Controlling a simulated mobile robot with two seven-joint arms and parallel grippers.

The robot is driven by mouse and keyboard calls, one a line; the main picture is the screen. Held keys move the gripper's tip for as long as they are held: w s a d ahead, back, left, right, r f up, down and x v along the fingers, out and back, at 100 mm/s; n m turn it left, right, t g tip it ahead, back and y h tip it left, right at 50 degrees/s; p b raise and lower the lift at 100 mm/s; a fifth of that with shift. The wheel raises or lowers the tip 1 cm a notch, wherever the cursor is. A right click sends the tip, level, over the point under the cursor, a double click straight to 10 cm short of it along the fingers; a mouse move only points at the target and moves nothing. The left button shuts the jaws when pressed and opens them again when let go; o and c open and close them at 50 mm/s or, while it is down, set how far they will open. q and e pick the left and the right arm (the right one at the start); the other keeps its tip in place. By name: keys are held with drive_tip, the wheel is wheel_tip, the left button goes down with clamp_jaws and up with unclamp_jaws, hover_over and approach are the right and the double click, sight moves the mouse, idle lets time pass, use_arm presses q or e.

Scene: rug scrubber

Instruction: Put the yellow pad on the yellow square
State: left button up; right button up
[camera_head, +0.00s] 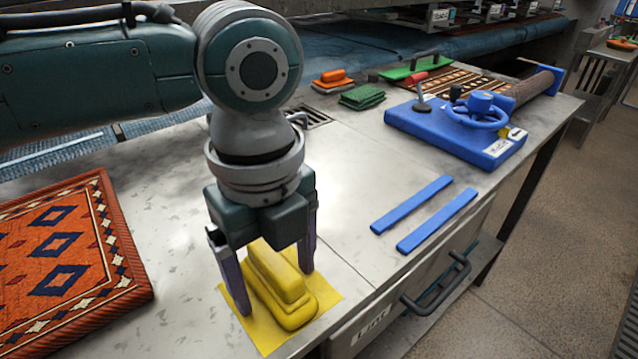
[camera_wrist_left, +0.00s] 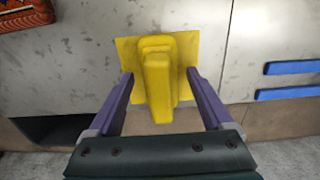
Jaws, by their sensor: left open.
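The yellow pad (camera_head: 281,289), a block with a raised grip, lies on the yellow square (camera_head: 327,291) on the metal table. In the left wrist view the pad (camera_wrist_left: 157,85) sits over the middle of the square (camera_wrist_left: 127,50), and its near end appears to reach past the square's near edge. My left gripper (camera_head: 275,282) points down with its purple fingers on either side of the pad. In the left wrist view the left gripper (camera_wrist_left: 160,78) is open, with gaps between its fingers and the pad. My right gripper is not in view.
An orange patterned rug (camera_head: 70,255) lies at the left. Two blue strips (camera_head: 411,204) lie to the right of the gripper. A blue device with a handwheel (camera_head: 455,128), a green pad (camera_head: 362,97) and an orange brush (camera_head: 333,78) stand farther back. A drawer handle (camera_head: 437,287) projects from the table front.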

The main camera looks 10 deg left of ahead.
sight(273, 257)
use_arm(q)
wheel_tip(273, 257, up, 12)
drive_tip(key=shift+r+p, duration=0.2)
drive_tip(key=shift+p, duration=0.65)
drive_tip(key=s+d+f+n+t+h, duration=0.1)
drive_tip(key=s+d+f+n+h, duration=0.3)
drive_tip(key=s+d+f+n, duration=0.3)
drive_tip(key=s+a+n+t+y, duration=0.1)
drive_tip(key=s+a+n, duration=0.2)
drive_tip(key=a+n, duration=0.2)
drive_tip(key=s+a+f+n+y, duration=0.1)
drive_tip(key=s+a+n, duration=0.2)
drive_tip(key=a+n, duration=0.2)
drive_tip(key=s+a+f+n+t+y, duration=0.1)
drive_tip(key=s+a+n, duration=0.2)
drive_tip(key=a+n, duration=0.2)
drive_tip(key=shift+s+f+n+t+y, duration=0.2)
drive_tip(key=shift+f+n+t+y, duration=0.15)
drive_tip(key=shift+n, duration=0.55)
drive_tip(key=shift+r, duration=0.1)
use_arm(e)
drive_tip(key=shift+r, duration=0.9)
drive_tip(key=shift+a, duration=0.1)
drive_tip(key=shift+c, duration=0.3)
